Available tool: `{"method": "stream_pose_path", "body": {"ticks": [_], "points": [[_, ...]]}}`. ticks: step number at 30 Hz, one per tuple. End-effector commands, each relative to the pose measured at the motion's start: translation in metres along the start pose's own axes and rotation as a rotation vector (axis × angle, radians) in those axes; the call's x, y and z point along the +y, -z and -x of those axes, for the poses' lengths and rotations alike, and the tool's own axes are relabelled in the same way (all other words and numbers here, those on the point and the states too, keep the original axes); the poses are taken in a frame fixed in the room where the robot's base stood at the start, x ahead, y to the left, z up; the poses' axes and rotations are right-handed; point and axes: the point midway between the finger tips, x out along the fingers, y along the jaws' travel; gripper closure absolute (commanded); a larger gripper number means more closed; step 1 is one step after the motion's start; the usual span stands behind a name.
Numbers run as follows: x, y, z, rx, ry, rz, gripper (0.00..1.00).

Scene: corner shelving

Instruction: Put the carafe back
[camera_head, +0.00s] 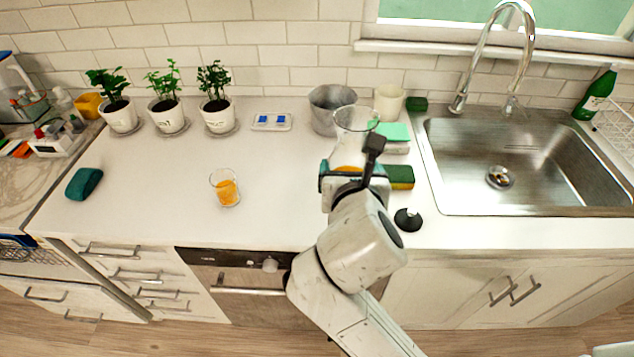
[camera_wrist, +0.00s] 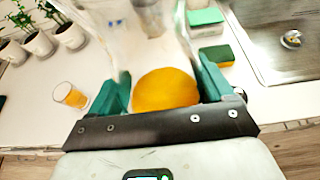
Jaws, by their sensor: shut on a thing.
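The carafe (camera_head: 355,121) is clear glass with a flared mouth and orange liquid low inside. My gripper (camera_head: 353,172) is shut on it above the white counter, and my arm hides part of it in the head view. In the wrist view the carafe (camera_wrist: 146,40) stands between the two green finger pads of my gripper (camera_wrist: 165,92), with the orange liquid showing between them. I cannot tell whether its base touches the counter. A glass (camera_head: 225,188) with orange liquid stands on the counter to the left.
A grey pot (camera_head: 332,108), a white cup (camera_head: 389,102) and sponges (camera_head: 399,176) are close around the carafe. A black stopper-like object (camera_head: 407,219) lies at front right. The sink (camera_head: 520,165) is right. Potted plants (camera_head: 168,115) line the back left. The left-middle counter is mostly clear.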

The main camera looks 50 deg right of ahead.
Motion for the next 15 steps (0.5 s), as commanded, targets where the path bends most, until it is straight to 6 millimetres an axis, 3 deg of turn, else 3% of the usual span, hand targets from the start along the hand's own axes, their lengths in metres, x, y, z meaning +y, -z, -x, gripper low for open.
{"method": "stream_pose_path", "body": {"ticks": [15], "points": [[0.04,0.009,-0.095,-0.002,0.003,0.0,0.92]]}}
